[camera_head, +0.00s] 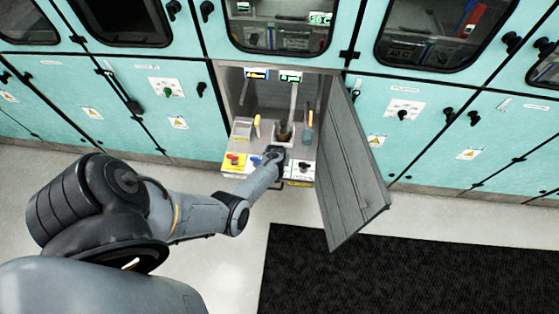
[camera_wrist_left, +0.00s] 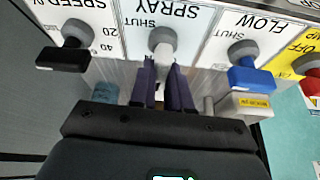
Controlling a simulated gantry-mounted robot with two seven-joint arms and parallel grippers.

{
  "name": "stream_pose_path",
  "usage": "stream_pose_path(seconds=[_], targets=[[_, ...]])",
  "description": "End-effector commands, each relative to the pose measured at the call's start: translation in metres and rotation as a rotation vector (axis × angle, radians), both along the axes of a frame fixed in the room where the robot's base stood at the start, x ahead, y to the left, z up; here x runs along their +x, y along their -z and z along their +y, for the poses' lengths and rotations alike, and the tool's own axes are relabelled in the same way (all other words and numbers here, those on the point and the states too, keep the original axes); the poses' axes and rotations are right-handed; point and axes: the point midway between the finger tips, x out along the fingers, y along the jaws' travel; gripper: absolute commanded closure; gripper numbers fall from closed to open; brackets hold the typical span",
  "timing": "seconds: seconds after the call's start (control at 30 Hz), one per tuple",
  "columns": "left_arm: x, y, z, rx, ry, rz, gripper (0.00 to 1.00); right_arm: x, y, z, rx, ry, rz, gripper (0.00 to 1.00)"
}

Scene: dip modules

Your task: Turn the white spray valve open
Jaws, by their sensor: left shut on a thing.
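The white spray valve (camera_wrist_left: 163,42) is in the upper middle of the left wrist view, under an upside-down SPRAY label. Its lever points down the picture, between the purple fingers of my left gripper (camera_wrist_left: 165,88). The gripper is shut on that lever. The word SHUT is printed left of the valve's round hub. In the head view my left gripper (camera_head: 272,154) is at the front panel of the open module and hides the white valve. My right gripper is in neither view.
A blue flow valve (camera_wrist_left: 248,68) and a red knob (camera_wrist_left: 312,82) are to the right in the wrist view. A black speed knob (camera_wrist_left: 66,54) is to the left. The open grey door (camera_head: 352,170) stands right of the module. A black mat (camera_head: 400,275) lies on the floor.

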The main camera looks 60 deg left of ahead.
Motion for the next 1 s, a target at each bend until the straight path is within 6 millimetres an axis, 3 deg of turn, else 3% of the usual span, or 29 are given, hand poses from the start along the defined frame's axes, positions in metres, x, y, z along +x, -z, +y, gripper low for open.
stream_pose_path(seconds=[0.77, 0.8, 0.93, 1.0], targets=[[-0.0037, 0.0055, -0.0030, -0.006, -0.105, 0.008, 1.00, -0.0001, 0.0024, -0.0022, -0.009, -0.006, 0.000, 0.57], [-0.0037, 0.0055, -0.0030, -0.006, -0.105, 0.008, 0.78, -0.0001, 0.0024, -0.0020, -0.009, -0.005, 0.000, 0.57], [-0.0031, 0.0048, -0.0027, -0.006, -0.103, 0.007, 0.58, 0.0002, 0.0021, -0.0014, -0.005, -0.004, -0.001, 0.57], [-0.0022, 0.0039, -0.0022, -0.004, -0.103, 0.006, 0.57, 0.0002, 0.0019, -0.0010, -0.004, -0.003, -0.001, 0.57]])
